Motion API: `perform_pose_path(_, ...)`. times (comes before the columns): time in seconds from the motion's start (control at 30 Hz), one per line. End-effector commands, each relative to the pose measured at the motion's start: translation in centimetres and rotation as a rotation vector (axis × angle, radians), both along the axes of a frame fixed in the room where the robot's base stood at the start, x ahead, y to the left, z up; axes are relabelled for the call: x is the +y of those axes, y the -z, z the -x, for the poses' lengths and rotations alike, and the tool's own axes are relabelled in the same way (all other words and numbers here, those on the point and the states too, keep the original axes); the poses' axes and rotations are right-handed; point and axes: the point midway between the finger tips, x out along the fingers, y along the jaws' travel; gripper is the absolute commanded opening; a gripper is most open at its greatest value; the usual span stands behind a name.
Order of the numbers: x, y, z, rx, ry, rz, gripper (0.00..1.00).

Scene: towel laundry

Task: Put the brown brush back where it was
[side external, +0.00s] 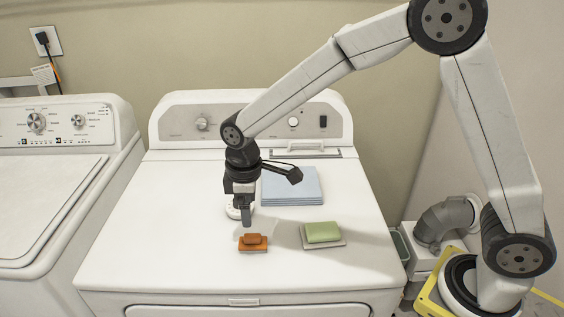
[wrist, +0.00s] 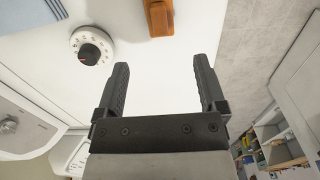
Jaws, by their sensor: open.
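The brown brush (side external: 253,243), orange-brown with a raised grip on top, lies on the white dryer top near its front. My gripper (side external: 246,222) points down just behind and above the brush in the side view, apart from it as far as I can tell. In the wrist view the brush (wrist: 159,17) is cut off by the top edge, beyond the fingertips. There my gripper (wrist: 160,65) has its two fingers spread wide with nothing between them.
A green block on a pale dish (side external: 322,232) sits right of the brush. A folded blue towel (side external: 291,187) lies behind it. A white dial timer (wrist: 92,46) stands close to my gripper, partly hidden in the side view. The dryer top's left part is clear.

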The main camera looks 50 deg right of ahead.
Motion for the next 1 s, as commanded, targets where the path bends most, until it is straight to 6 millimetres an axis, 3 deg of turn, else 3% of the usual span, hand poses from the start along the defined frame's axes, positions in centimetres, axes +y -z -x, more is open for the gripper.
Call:
perform_pose_path(0.23,0.0,-1.6,0.0,0.000,0.000,0.000,0.90)
perform_pose_path(0.83,-0.1,-1.6,0.1,0.000,0.003,0.000,0.90)
perform_pose_path(1.0,-1.0,-1.6,0.6,-0.011,0.043,-0.004,0.90)
